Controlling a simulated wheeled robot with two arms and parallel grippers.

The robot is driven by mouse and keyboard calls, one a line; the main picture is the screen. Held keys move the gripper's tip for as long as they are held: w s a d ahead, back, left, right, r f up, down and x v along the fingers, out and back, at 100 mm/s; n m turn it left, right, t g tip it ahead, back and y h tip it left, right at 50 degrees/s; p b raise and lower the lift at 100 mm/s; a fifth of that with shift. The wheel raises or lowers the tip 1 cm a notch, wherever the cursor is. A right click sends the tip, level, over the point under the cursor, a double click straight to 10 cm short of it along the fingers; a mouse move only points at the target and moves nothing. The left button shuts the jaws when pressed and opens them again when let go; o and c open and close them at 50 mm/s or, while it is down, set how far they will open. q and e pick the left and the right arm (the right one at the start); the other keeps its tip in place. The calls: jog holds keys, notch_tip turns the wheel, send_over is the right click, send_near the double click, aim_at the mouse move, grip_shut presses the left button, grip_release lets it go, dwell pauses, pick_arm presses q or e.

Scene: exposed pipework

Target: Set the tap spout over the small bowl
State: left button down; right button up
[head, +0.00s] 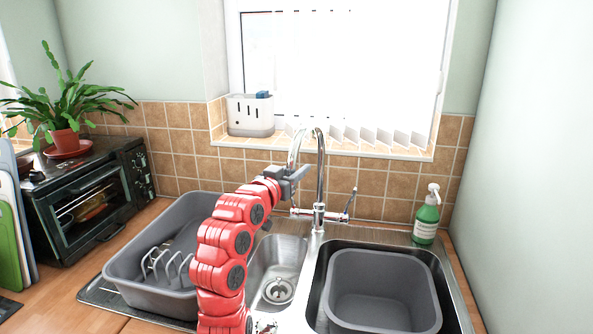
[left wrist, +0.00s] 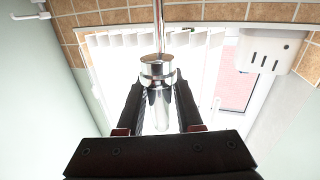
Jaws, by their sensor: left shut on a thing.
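The chrome tap (head: 319,180) stands behind the sink, between its two bowls, with an arched spout (head: 294,150). The spout's outlet end points left, toward the small bowl (head: 262,262), the narrow steel one with a drain. My left gripper (head: 297,173) is shut on the spout near its outlet end. In the left wrist view the chrome spout (left wrist: 158,72) lies between the two dark fingers of the left gripper (left wrist: 158,95). The outlet tip is partly hidden by the gripper in the head view. My right gripper is not in view.
A grey tub (head: 381,285) sits in the large right bowl. A grey dish rack tub (head: 128,262) stands left of the small bowl. A green soap bottle (head: 427,217) stands at the right back. A white caddy (head: 250,116) is on the windowsill behind.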

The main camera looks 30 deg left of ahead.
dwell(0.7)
pick_arm(q)
jog(key=c, duration=0.6)
grip_release()
jog(key=s+b, duration=0.1)
jog(key=s, duration=1.1)
jog(key=shift+a, duration=0.1)
